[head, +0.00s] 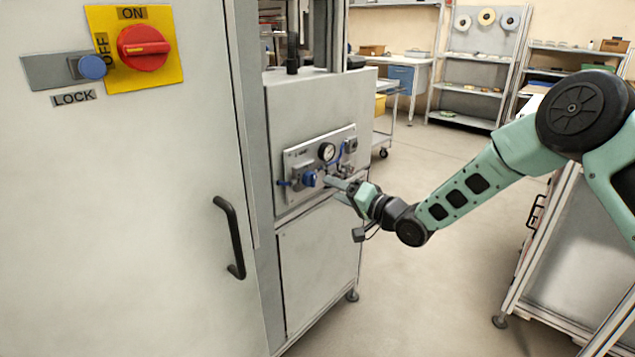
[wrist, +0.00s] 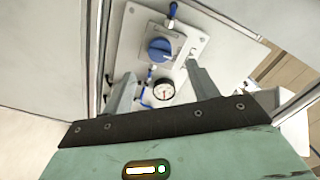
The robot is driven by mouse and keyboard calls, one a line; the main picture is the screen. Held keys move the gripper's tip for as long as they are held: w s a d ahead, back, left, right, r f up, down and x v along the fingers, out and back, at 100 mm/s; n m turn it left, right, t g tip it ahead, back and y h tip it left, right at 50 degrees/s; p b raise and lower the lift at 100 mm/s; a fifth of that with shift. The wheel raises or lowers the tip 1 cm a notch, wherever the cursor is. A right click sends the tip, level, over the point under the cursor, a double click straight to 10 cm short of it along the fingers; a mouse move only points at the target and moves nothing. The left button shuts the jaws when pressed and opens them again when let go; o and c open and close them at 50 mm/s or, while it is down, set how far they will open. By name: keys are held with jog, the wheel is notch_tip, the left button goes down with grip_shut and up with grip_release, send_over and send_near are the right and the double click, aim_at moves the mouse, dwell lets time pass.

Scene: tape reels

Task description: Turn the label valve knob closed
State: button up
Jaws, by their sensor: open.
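The valve knob (head: 309,178) is blue and round, on a grey panel (head: 293,161) on the front of the machine cabinet. In the wrist view the knob (wrist: 160,48) has a raised bar across its face and sits on a square plate, ahead of my fingertips. My gripper (head: 329,181) is open and points at the panel from the right. Its two fingers (wrist: 159,69) stand apart, either side of the line to the knob, with nothing between their tips. I cannot tell whether a fingertip touches the panel. The label's writing is too small to read.
A round gauge (head: 327,152) sits beside the knob, with blue pipe fittings around them. A large cabinet with a black handle (head: 230,237) and a red ON/OFF switch (head: 144,48) stands at left. A cart (head: 574,251) stands at right. Open floor (head: 440,290) lies between.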

aim_at(315, 181)
jog(key=x, duration=0.7)
jog(key=shift+a, duration=0.1)
jog(key=c, duration=1)
